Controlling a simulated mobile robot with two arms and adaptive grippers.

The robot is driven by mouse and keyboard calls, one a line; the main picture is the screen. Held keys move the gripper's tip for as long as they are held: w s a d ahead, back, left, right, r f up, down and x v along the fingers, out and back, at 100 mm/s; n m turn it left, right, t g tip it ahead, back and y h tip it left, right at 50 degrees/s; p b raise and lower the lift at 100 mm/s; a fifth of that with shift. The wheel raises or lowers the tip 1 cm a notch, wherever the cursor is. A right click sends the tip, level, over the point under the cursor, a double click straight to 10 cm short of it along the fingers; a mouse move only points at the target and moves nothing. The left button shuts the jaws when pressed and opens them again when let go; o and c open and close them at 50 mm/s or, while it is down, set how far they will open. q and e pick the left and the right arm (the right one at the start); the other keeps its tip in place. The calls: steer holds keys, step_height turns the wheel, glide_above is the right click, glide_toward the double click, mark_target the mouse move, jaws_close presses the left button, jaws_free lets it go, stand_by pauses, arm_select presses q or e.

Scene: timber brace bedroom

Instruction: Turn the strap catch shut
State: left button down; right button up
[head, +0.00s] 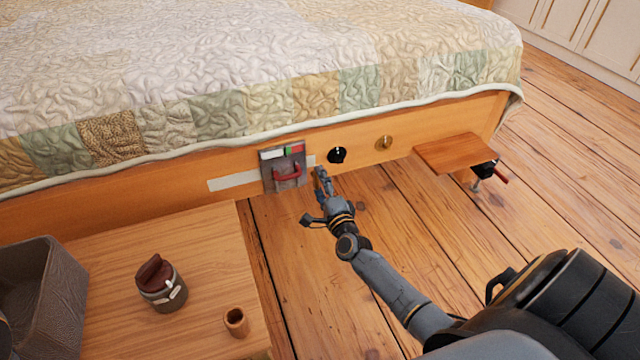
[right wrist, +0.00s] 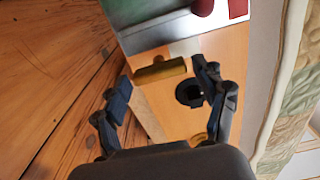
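A brass bar-shaped catch (right wrist: 160,70) shows in the right wrist view, beside the grey panel, lying across the picture. I take it for the strap catch. My right gripper (right wrist: 162,78) is open, with one finger on either side of the brass bar. The right finger is close to the bar's end; I cannot tell whether it touches. In the head view my right gripper (head: 320,174) is at the bed rail, just right of the grey panel (head: 270,180), and hides the catch.
The panel has a red handle (head: 288,172). A black knob (head: 337,155) and a brass knob (head: 384,142) are on the bed rail (head: 235,164) to the right. A wooden shelf (head: 455,152) juts out farther right. A low table (head: 110,265) holds a jar (head: 162,287), cup (head: 236,322) and grey bin (head: 65,290).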

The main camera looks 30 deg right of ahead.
steer(key=shift+s, duration=0.1)
steer(key=v, duration=1.1)
steer(key=shift+s, duration=0.4)
